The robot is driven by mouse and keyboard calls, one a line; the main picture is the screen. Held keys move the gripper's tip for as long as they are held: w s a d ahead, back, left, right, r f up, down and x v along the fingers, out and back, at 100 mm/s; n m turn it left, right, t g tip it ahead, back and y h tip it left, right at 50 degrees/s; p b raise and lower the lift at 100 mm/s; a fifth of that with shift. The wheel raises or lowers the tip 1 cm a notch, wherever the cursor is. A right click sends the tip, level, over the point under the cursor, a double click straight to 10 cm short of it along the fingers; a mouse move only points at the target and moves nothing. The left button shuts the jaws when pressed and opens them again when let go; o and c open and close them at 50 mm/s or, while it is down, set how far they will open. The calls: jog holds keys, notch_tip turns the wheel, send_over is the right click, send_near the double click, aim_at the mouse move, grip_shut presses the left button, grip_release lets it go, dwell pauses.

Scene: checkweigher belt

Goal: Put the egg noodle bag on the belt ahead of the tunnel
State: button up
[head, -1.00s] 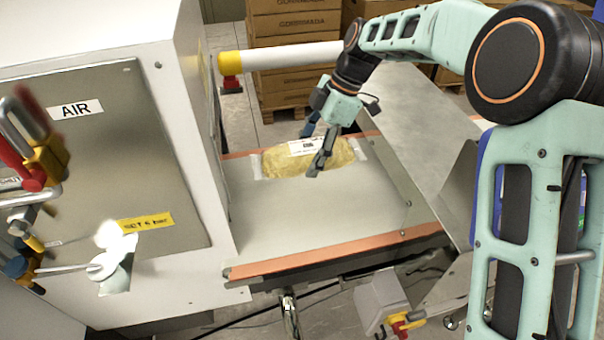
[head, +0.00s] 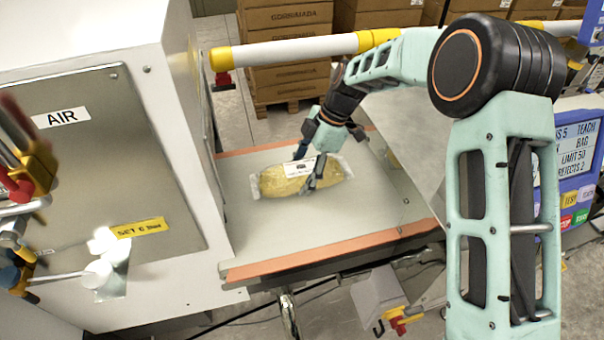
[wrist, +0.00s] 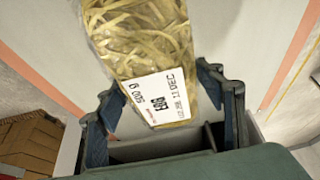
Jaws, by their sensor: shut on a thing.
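The egg noodle bag (head: 275,184) is a clear bag of yellow noodles with a white label, lying flat in the head view over the grey belt (head: 285,228). Whether it touches the belt is hard to tell. My gripper (head: 307,171) is shut on the bag, one finger on each side near its middle.
Orange strips (head: 330,251) edge the belt. A white and yellow rail (head: 290,50) crosses behind it, with stacked cartons (head: 285,75) beyond. A control screen (head: 577,160) stands at the right. Bare belt lies in front of the bag.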

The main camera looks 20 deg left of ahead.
jog(key=shift+f, duration=0.2)
jog(key=shift+f, duration=0.1)
jog(key=o, duration=1.4)
jog(key=shift+f, duration=0.15)
jog(key=o, duration=0.4)
jog(key=v, duration=1.2)
jog(key=shift+s+a+r, duration=0.1)
jog(key=shift+r, duration=0.15)
